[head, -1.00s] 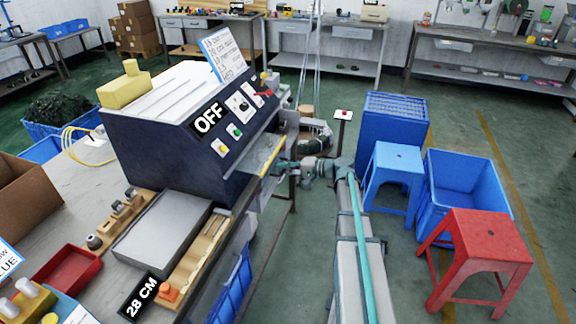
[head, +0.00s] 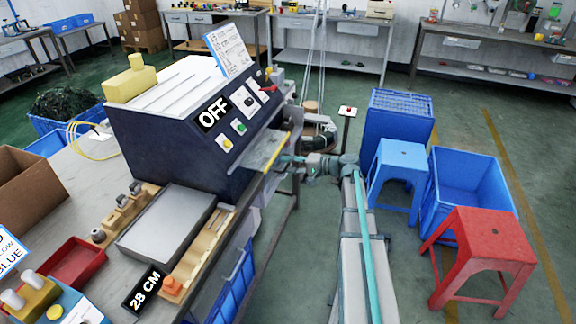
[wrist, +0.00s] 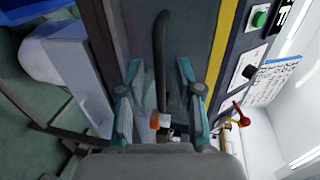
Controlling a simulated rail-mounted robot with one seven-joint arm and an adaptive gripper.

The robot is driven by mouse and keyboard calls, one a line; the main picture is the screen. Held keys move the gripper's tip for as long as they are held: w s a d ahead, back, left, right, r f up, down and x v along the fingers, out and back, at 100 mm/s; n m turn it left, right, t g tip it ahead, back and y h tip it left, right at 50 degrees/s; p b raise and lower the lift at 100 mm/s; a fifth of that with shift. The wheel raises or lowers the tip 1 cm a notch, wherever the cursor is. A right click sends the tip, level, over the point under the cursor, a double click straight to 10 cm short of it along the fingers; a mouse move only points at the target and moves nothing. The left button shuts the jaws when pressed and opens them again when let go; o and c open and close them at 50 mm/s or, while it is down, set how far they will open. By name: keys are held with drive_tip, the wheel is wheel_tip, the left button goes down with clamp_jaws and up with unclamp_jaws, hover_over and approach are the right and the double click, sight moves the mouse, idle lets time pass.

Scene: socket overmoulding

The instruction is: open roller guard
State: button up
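The roller guard (head: 262,153) is a clear panel with a yellow edge strip. It sticks out from the front of the dark blue machine (head: 160,148), whose sign reads OFF. My gripper (head: 283,160) is at the guard's outer side. In the wrist view the guard (wrist: 195,35) lies ahead with its yellow strip (wrist: 221,48) to the right. My gripper's two teal fingers (wrist: 158,68) stand apart, with a dark curved bar (wrist: 160,45) between them. The bar looks like a handle. I cannot tell whether the fingers touch it.
Green, yellow and red controls sit on the machine's sloped panel. A metal tray (head: 168,226) and a wooden rail (head: 205,250) lie on the bench in front. Blue crates (head: 470,195), a blue stool (head: 400,160) and a red stool (head: 488,235) stand right of my arm.

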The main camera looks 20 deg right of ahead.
drive_tip(key=v, duration=1.1)
drive_tip(key=shift+s+d, duration=0.2)
drive_tip(key=shift+s, duration=0.05)
drive_tip(key=s+a+f+g+h, duration=0.25)
drive_tip(key=s+f, duration=0.35)
drive_tip(key=f, duration=0.4)
drive_tip(key=s+a+f+n+g+h, duration=0.1)
drive_tip(key=s+a+f+g+h, duration=0.25)
drive_tip(key=f, duration=0.55)
drive_tip(key=s+a+f+g, duration=0.2)
drive_tip(key=s+a+f, duration=0.2)
drive_tip(key=s+f, duration=0.45)
drive_tip(key=s+a+f+n+g+h, duration=0.2)
drive_tip(key=s+a+f+g, duration=0.1)
drive_tip(key=s, duration=0.7)
drive_tip(key=s+a+f+n+g+h, duration=0.2)
drive_tip(key=s+a+f, duration=0.3)
drive_tip(key=s+f, duration=0.3)
drive_tip(key=s+a+f+n+g+h, duration=0.2)
drive_tip(key=s+a+f+n+g, duration=0.1)
drive_tip(key=s, duration=0.9)
wheel_tip(320, 180, down, 3)
drive_tip(key=shift+s+a+r+g, duration=0.2)
drive_tip(key=shift+s+a+g, duration=0.1)
drive_tip(key=shift+a, duration=0.5)
